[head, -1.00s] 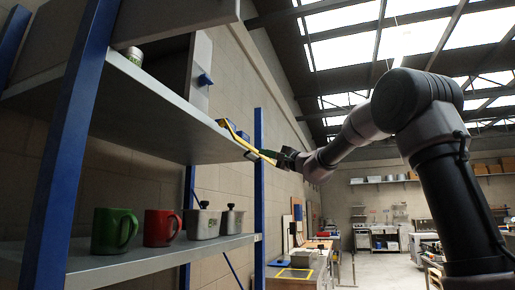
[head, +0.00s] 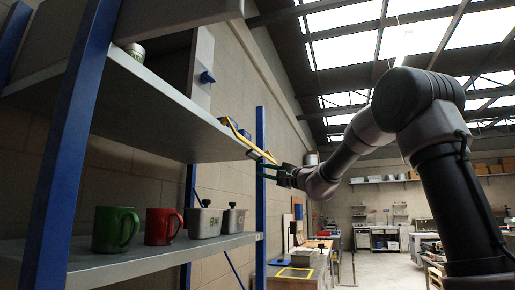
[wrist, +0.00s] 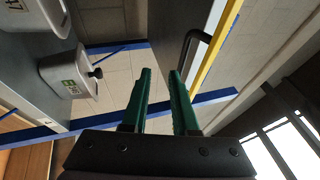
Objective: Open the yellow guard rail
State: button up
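The yellow guard rail (head: 248,143) runs along the outer edge of the upper shelf in the head view. It also shows as a yellow bar at upper right in the wrist view (wrist: 216,45). A black bent handle (wrist: 192,42) lies beside it, ahead of the right fingertip. My gripper (head: 262,171) is just below the rail's near-right end. In the wrist view its two green fingers (wrist: 160,72) are apart with nothing between them. Whether a finger touches the rail or handle is unclear.
The upper shelf (head: 165,105) holds a tin (head: 134,52). The lower shelf (head: 120,262) holds a green mug (head: 113,230), a red mug (head: 158,227) and two lidded containers (head: 203,221). A blue upright (head: 260,200) stands close to my gripper. Open room lies to the right.

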jog(key=v, duration=1)
